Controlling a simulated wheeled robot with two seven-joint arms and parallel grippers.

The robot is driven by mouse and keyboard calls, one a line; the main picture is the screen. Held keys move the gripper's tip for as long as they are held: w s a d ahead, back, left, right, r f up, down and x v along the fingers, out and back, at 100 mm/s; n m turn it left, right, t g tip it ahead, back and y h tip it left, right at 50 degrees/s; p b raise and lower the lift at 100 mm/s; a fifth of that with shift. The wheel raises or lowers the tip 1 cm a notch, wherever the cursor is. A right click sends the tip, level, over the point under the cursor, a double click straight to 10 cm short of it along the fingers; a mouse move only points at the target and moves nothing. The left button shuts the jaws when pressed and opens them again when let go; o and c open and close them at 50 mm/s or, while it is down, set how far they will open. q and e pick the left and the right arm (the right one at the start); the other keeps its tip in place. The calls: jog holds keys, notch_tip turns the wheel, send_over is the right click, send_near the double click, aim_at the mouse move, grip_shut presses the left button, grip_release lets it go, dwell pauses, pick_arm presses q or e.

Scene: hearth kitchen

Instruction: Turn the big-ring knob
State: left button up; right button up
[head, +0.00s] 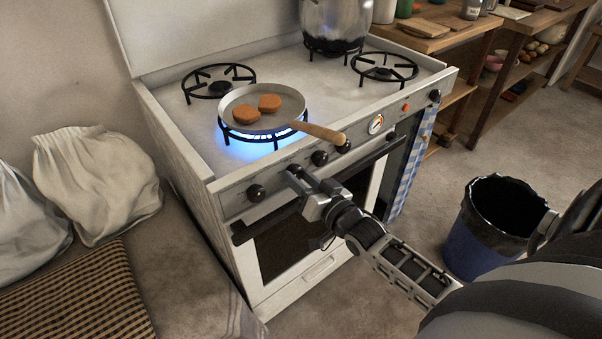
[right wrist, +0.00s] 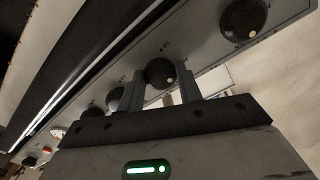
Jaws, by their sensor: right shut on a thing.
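A row of dark round knobs runs along the stove's front panel. The leftmost knob (head: 256,192) is free, and it also shows in the right wrist view (right wrist: 243,18). My right gripper (head: 293,172) is at the second knob from the left, hiding it in the head view. In the right wrist view this second knob (right wrist: 160,72), with a pale dot, sits between my two fingers, which are shut on it. Two more knobs (head: 320,158) (head: 343,143) follow to the right. I cannot read which knob is labelled big-ring. My left gripper is not in view.
A pan (head: 240,105) with two orange-brown pieces stands over a blue flame, its handle reaching past the front edge. A metal pot (head: 335,20) stands behind. The oven-door handle (head: 250,232) runs below the knobs. A blue bin (head: 480,235) stands on the floor.

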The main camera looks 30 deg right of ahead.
jog(key=m+p, duration=0.1)
jog(key=m, duration=0.3)
jog(key=shift+r+m, duration=0.1)
jog(key=shift+m, duration=0.2)
jog(key=m, duration=0.5)
jog(key=shift+p, duration=0.3)
jog(key=shift+m, duration=0.4)
jog(key=o, duration=1)
jog(key=s+d, duration=0.1)
jog(key=s, duration=1.5)
jog(key=shift+d, duration=0.1)
